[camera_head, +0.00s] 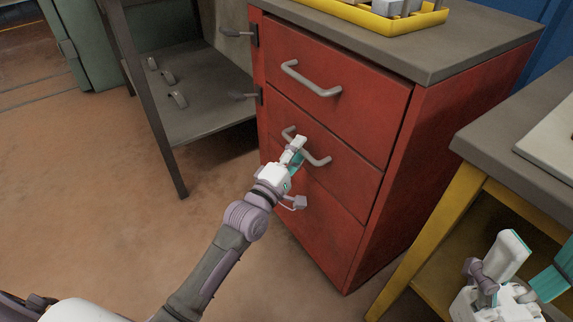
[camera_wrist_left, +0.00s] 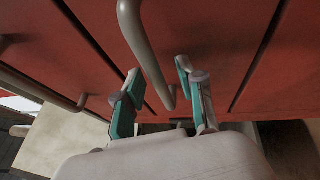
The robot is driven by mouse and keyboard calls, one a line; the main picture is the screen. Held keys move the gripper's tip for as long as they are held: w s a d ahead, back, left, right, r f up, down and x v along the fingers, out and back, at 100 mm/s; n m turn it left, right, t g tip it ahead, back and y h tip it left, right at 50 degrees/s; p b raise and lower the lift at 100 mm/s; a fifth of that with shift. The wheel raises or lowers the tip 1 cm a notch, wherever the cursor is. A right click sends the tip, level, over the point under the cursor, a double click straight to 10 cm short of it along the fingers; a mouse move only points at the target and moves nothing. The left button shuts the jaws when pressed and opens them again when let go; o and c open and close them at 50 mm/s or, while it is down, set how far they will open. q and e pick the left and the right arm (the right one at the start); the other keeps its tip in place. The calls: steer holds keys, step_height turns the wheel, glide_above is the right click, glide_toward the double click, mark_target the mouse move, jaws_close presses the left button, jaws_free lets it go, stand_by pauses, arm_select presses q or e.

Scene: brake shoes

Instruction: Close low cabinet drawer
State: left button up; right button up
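The red cabinet (camera_head: 407,185) has three drawers stacked on its front. The top drawer (camera_head: 350,72), the middle drawer (camera_head: 345,170) and the low drawer (camera_head: 335,232) look about flush with the cabinet; a small gap cannot be ruled out. My left gripper (camera_head: 298,150) is at the middle drawer's handle (camera_head: 318,161) and hides part of it. In the left wrist view the fingers of my left gripper (camera_wrist_left: 160,90) are apart, with a grey handle (camera_wrist_left: 146,48) running between them. The low drawer's handle (camera_head: 290,206) is partly behind my left wrist. My right gripper (camera_head: 528,262) is empty, fingers apart.
A yellow tray (camera_head: 385,22) stands on the cabinet's grey top. A grey shelf unit (camera_head: 205,125) with small curved parts is at the left. A yellow-legged table (camera_head: 510,135) is close at the right. Open floor (camera_head: 90,190) lies to the left.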

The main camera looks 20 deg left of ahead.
arm_select(q)
steer(key=v, duration=1)
steer(key=shift+s, duration=0.35)
steer(key=shift+s+a, duration=0.1)
